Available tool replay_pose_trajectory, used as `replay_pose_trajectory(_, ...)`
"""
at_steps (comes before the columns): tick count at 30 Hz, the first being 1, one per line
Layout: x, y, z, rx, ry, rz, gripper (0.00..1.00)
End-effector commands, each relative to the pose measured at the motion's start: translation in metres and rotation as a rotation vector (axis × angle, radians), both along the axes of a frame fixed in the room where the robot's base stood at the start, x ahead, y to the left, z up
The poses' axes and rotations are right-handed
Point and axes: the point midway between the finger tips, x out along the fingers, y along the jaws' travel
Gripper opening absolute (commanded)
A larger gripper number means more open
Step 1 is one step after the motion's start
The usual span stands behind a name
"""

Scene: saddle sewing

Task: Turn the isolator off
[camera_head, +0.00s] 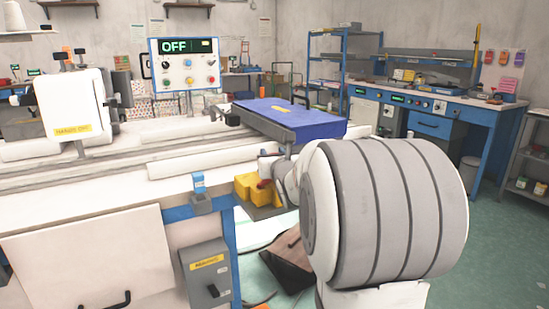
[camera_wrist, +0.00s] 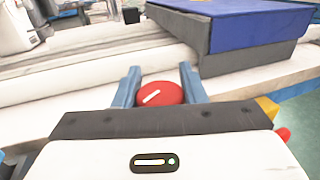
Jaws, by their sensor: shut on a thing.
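My gripper (camera_wrist: 159,69) shows in the wrist view with its two blue-grey fingers on either side of a round red knob (camera_wrist: 160,92). The knob has a short slanted white mark, and the fingers are shut on it. I cannot tell what the knob is fixed to. In the head view my arm hides most of the gripper. A grey switch box (camera_head: 206,277) with a yellow label and a dark lever is on the lower front of the machine, apart from my gripper; its label is too small to read surely.
A control panel (camera_head: 185,63) at the back shows OFF. A blue-topped block (camera_head: 290,117) stands on the white machine bed (camera_head: 120,197), beyond my gripper. A yellow block (camera_head: 257,191) is close to my arm. Open green floor lies at the right.

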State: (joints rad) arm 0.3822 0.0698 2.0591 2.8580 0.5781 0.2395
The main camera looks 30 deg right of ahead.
Motion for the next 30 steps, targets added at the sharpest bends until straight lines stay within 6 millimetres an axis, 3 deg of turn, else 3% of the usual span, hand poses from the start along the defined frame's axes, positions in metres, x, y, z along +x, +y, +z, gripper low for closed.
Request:
replay_pose_trajectory(6, 0.0, 0.0, 0.0, -0.001, 0.0, 0.0, 0.0)
replay_pose_trajectory(7, 0.0, 0.0, 0.0, -0.001, 0.0, 0.0, 0.39)
replay_pose_trajectory(14, 0.0, -0.001, 0.0, 0.0, 0.001, -0.002, 0.58)
replay_pose_trajectory(23, -0.003, -0.001, 0.0, 0.0, 0.001, -0.003, 0.6)
replay_pose_trajectory(30, -0.037, 0.007, 0.002, 0.0, 0.0, -0.004, 0.6)
